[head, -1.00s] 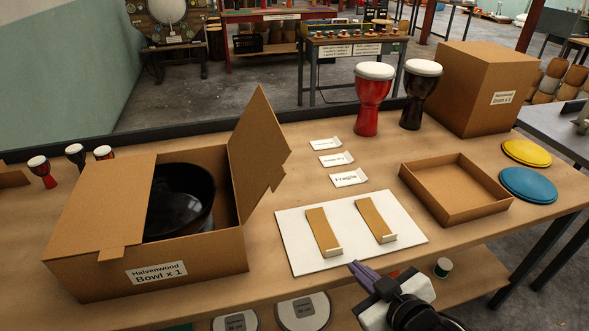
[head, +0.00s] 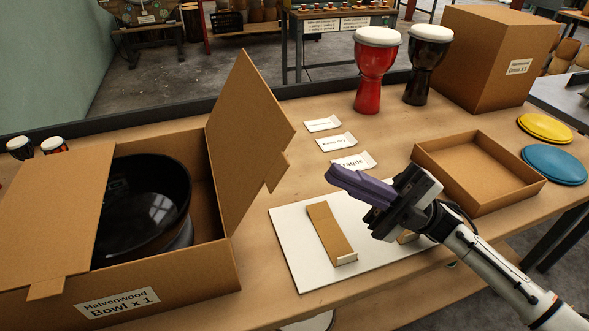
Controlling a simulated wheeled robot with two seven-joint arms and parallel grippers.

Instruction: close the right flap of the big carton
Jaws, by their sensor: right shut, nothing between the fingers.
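The big carton (head: 190,278) stands at the left of the table, labelled "Halvenwood Bowl x 1". Its left flap (head: 45,228) lies flat over the left part of the opening. Its right flap (head: 245,135) stands up, leaning outward a little to the right. A black bowl (head: 150,205) sits inside and shows through the open part. My right gripper (head: 332,175) is shut and empty, with purple fingers pointing left toward the right flap. It is above the white board, apart from the flap. My left gripper is not in view.
A white board (head: 290,245) with tan strips (head: 328,230) lies right of the carton; my right arm hides part of it. Several labels (head: 337,142) lie behind it. An open shallow box (head: 500,195), a red drum (head: 376,75) and a closed carton (head: 490,70) stand farther right.

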